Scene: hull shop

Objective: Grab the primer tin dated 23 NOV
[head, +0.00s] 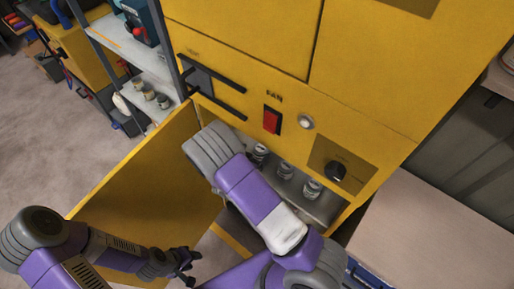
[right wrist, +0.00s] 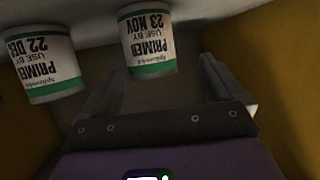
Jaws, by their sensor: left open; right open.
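The primer tin dated 23 NOV (right wrist: 147,40) is white with green bands and shows upside down in the right wrist view. A second primer tin, dated 22 DEC (right wrist: 46,62), is to its left. My right gripper (right wrist: 158,88) is open and empty. Its fingers point toward the 23 NOV tin, which appears ahead between them, with no clear contact. In the head view, tins (head: 312,188) stand inside the yellow cabinet; their dates are too small to read, and my right arm hides its own gripper. My left gripper (head: 186,268) is open and empty, outside the cabinet.
The yellow cabinet door (head: 150,190) stands open at the left of the compartment. More small tins (head: 148,91) stand on a grey rack at left. A pale bench top (head: 430,230) is at right.

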